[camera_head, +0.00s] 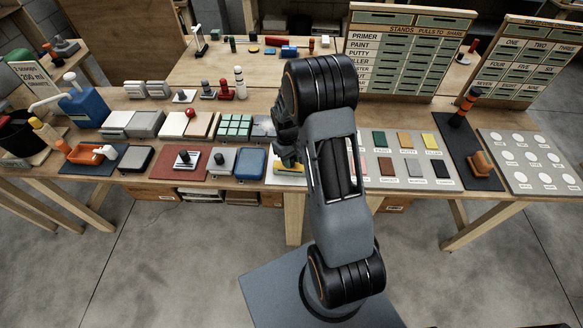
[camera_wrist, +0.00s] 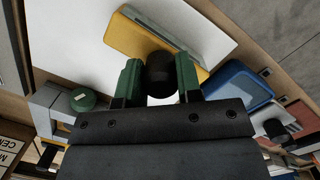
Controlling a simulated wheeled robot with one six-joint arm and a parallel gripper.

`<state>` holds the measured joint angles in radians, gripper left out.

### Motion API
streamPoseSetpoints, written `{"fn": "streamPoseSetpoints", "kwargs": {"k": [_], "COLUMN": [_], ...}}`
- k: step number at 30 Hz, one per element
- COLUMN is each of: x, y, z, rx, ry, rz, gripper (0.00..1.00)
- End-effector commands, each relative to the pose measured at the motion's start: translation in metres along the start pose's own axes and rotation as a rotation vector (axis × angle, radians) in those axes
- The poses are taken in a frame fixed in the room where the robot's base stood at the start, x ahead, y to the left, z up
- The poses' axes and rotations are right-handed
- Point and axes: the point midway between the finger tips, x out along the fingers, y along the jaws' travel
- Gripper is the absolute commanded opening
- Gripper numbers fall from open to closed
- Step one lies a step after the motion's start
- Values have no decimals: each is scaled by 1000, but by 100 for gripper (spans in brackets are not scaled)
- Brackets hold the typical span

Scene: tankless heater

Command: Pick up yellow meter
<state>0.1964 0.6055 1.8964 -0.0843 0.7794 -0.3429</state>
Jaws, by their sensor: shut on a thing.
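The yellow meter (camera_wrist: 125,36) shows in the wrist view as a yellow body with rounded corners and a grey upper part, over a white sheet. A black round part lies at its near edge. My gripper (camera_wrist: 159,76) has its two green fingers on either side of this black part and is shut on it. In the head view a strip of the yellow meter (camera_head: 287,181) shows at the front edge of the bench. My gripper (camera_head: 286,152) is just above it there, mostly hidden by my arm.
A blue tray-like block (camera_head: 250,163) stands just left of the meter and also shows in the wrist view (camera_wrist: 240,88). A grey device with a green round cap (camera_wrist: 83,99) is at the lower left there. Colour sample plates (camera_head: 405,158) lie to the right.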

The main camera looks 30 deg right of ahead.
Motion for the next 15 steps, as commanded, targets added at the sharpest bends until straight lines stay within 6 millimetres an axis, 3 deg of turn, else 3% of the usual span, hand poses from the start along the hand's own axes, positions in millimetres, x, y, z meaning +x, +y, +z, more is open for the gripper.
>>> {"fn": "streamPoseSetpoints", "kwargs": {"k": [10,15], "x": [-4,-23], "y": [0,0], "z": [0,2], "rx": [0,0], "ry": [1,6], "rz": [1,2], "gripper": [0,0]}}
